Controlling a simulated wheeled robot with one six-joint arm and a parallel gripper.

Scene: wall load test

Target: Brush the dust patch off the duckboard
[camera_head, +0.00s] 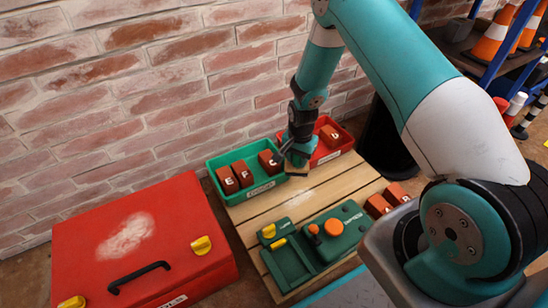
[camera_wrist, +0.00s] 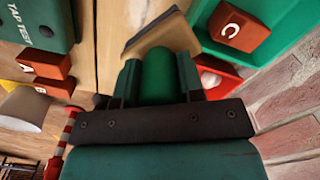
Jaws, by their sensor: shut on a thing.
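The duckboard (camera_head: 252,222) is a platform of pale wooden slats in front of the brick wall. A faint whitish dust patch (camera_head: 300,200) shows on its slats in the head view, near the middle. My gripper (camera_head: 295,157) is over the back of the duckboard, between the two bins. It is shut on a brush, whose green handle (camera_wrist: 158,72) is between the fingers in the wrist view. The tan brush head (camera_head: 297,173) is low over the slats; I cannot tell whether it touches them. The dust patch is not clear in the wrist view.
A green bin (camera_head: 262,190) with several red blocks and a red bin (camera_head: 345,146) stand at the back. A green tester (camera_head: 340,240) sits at the front of the duckboard, red blocks (camera_head: 378,205) at its right. A red case (camera_head: 190,215) with a whitish patch on its lid lies left.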

